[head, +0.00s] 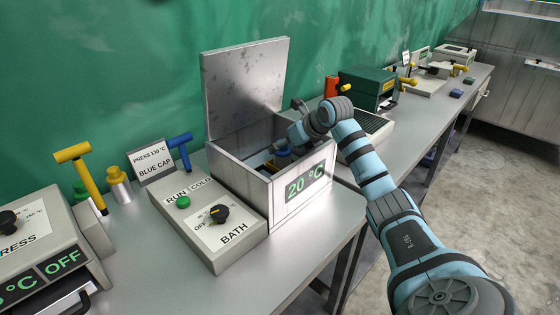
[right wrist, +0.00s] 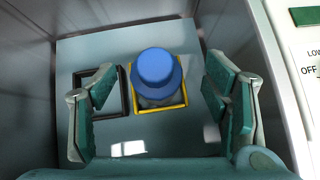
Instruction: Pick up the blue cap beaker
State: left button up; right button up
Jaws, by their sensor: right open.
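The blue cap beaker (right wrist: 158,75) stands upright in a yellow square frame on the floor of the bath, seen from above in the right wrist view. In the head view its blue cap (head: 283,153) shows just inside the bath box (head: 300,193), partly hidden by the front wall and my arm. My right gripper (right wrist: 160,112) is open inside the bath. Its two fingers are on either side of the beaker, apart from it. In the head view my right arm reaches over the box's right wall, and the fingers are mostly hidden. My left gripper is not in view.
The bath's metal lid (head: 246,85) stands open at the back. An empty black square frame (right wrist: 92,92) sits left of the beaker. The bath's walls are close around my gripper. The bath control panel (head: 212,220) stands left of the box.

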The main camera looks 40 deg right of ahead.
jog(key=x, duration=0.5)
jog(key=shift+w+a, duration=0.2)
jog(key=shift+w, duration=0.15)
jog(key=shift+s+r, duration=0.1)
jog(key=shift+r, duration=0.05)
jog(key=c, duration=1.5)
